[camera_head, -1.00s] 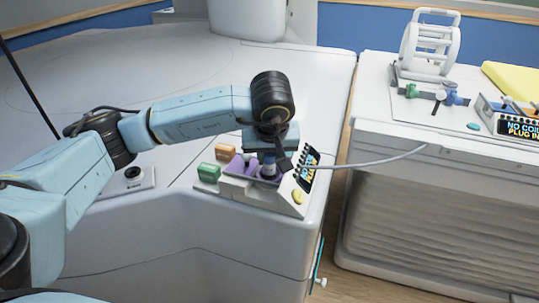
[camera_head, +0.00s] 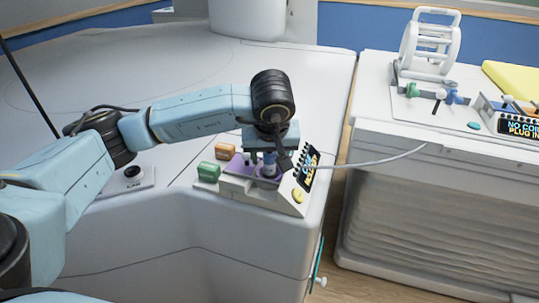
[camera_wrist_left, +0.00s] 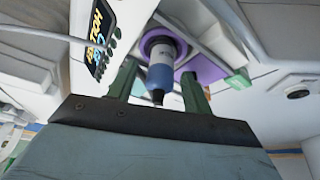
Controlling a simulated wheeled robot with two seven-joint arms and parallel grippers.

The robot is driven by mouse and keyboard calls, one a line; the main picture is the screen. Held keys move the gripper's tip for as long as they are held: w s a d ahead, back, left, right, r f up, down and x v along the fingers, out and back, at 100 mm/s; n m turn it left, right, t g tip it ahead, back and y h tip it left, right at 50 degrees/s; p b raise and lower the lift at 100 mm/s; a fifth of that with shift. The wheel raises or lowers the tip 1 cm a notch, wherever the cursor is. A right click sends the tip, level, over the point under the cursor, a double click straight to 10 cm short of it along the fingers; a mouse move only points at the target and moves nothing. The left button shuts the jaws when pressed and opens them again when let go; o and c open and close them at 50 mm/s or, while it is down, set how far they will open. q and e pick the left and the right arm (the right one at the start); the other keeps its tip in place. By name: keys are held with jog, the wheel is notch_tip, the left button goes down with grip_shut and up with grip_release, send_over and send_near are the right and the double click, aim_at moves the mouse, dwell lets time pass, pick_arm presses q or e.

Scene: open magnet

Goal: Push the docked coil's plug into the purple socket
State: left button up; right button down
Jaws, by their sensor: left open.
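The plug (camera_head: 268,168), blue and pale with a dark tip, stands upright in the purple socket (camera_head: 262,181) on the corner panel. In the left wrist view the plug (camera_wrist_left: 161,72) sits inside the socket's purple ring (camera_wrist_left: 152,36). My left gripper (camera_head: 262,160) is above the panel. Its two green fingers are apart on either side of the plug (camera_wrist_left: 160,86), with gaps visible. A white coil (camera_head: 430,48) stands on the cart at the right. My right gripper is not in view.
Green (camera_head: 208,172) and orange (camera_head: 225,151) blocks sit beside the socket. A small angled display (camera_head: 307,170) and yellow button (camera_head: 297,196) are to its right. A grey cable (camera_head: 375,162) spans the gap to the cart (camera_head: 400,125).

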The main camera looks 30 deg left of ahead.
pick_arm(q)
jog(key=p+v, duration=0.2)
jog(key=v, duration=1.1)
jog(key=shift+p, duration=0.3)
jog(key=shift+r, duration=0.1)
